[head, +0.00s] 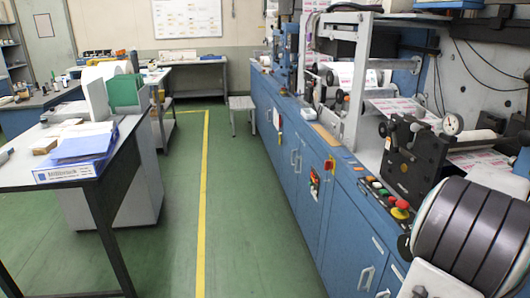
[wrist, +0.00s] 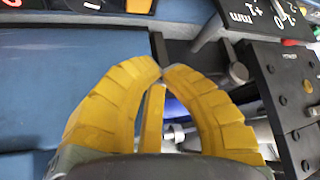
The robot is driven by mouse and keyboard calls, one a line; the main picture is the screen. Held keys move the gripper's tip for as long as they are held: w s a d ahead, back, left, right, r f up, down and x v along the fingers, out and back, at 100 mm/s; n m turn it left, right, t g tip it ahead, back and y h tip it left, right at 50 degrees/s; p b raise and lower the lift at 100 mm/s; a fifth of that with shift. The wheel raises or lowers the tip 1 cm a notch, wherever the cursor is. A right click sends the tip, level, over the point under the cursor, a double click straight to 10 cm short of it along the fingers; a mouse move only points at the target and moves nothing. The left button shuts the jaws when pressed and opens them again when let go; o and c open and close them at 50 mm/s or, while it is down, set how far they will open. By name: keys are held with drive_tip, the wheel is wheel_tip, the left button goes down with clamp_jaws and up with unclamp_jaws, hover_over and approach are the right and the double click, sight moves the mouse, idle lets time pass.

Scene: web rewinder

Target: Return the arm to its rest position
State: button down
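My gripper (wrist: 162,68) shows in the wrist view as two ribbed yellow fingers curving in toward each other. Their tips come together at the top, and I see nothing held at the tips. A narrow yellow strip (wrist: 151,118) shows between the fingers; it looks like part of the gripper. Behind the fingers are a blue machine surface and dark metal parts. How far the fingertips are from these is hard to tell. I cannot make out my gripper in the head view.
The blue rewinder machine (head: 310,170) runs along the right, with a red stop button (head: 401,206) and a dial gauge (head: 452,124). A table (head: 95,172) stands left. The green floor (head: 240,220) between is clear.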

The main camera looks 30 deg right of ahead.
drive_tip(key=shift+a, duration=0.1)
drive_tip(key=s+a+f+g+y, duration=0.1)
drive_tip(key=a+f+y, duration=0.25)
drive_tip(key=a, duration=0.45)
drive_tip(key=s+a+f+y, duration=0.2)
drive_tip(key=a+f+y, duration=0.15)
drive_tip(key=a, duration=0.55)
drive_tip(key=w+a+r+n+t+p, duration=0.1)
drive_tip(key=w+a+r+n+p, duration=0.2)
drive_tip(key=a, duration=0.7)
drive_tip(key=w+a+r+n+t+p, duration=0.1)
drive_tip(key=w+a+r+n+p, duration=0.2)
drive_tip(key=a+r+n, duration=0.4)
drive_tip(key=w+a+r+n+p, duration=0.3)
drive_tip(key=a+r+n+p, duration=0.2)
drive_tip(key=a, duration=1)
drive_tip(key=shift+w+a+r+n+t, duration=0.3)
drive_tip(key=shift+w+r+t, duration=0.1)
drive_tip(key=shift+r, duration=0.15)
drive_tip(key=shift+d, duration=0.1)
